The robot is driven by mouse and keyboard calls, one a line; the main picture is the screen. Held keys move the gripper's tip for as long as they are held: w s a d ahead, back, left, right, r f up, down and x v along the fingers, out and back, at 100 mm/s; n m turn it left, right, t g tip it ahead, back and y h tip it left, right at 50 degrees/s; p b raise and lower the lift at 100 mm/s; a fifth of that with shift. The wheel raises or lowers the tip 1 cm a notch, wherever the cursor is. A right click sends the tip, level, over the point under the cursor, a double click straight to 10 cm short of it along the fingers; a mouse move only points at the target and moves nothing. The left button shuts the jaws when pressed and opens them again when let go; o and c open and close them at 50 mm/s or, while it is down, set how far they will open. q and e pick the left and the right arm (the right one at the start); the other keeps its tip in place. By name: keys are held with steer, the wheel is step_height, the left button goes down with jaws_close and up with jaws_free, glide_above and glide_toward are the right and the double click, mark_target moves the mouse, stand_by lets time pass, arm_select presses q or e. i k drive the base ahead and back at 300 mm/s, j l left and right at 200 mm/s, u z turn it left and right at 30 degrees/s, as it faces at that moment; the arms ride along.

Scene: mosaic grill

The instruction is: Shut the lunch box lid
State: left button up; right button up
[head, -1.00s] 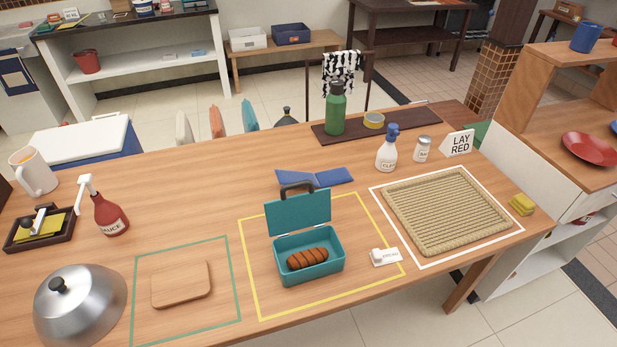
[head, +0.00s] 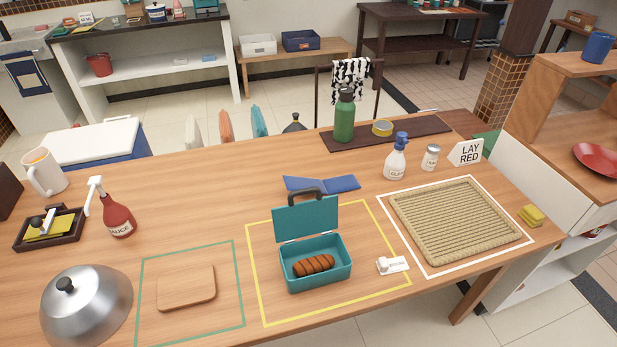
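The teal lunch box (head: 318,278) stands on the wooden table inside a yellow outline. Its lid (head: 306,219) is open, standing up at the back edge, with a dark handle (head: 305,193) at its top. A brown grilled sausage or loaf (head: 313,265) with score marks lies inside the box. Neither of my grippers shows in the head view.
A small white holder (head: 392,265) stands close to the box's right. A blue folded item (head: 335,185) lies behind the lid. A wooden board (head: 186,288) and a steel dome (head: 84,305) are left; a woven mat (head: 455,222) is right. Table in front is narrow.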

mark_target(292, 221)
steer(key=k+l+z, duration=0.25)
steer(key=k, duration=0.15)
steer(key=k+l+z, duration=0.3)
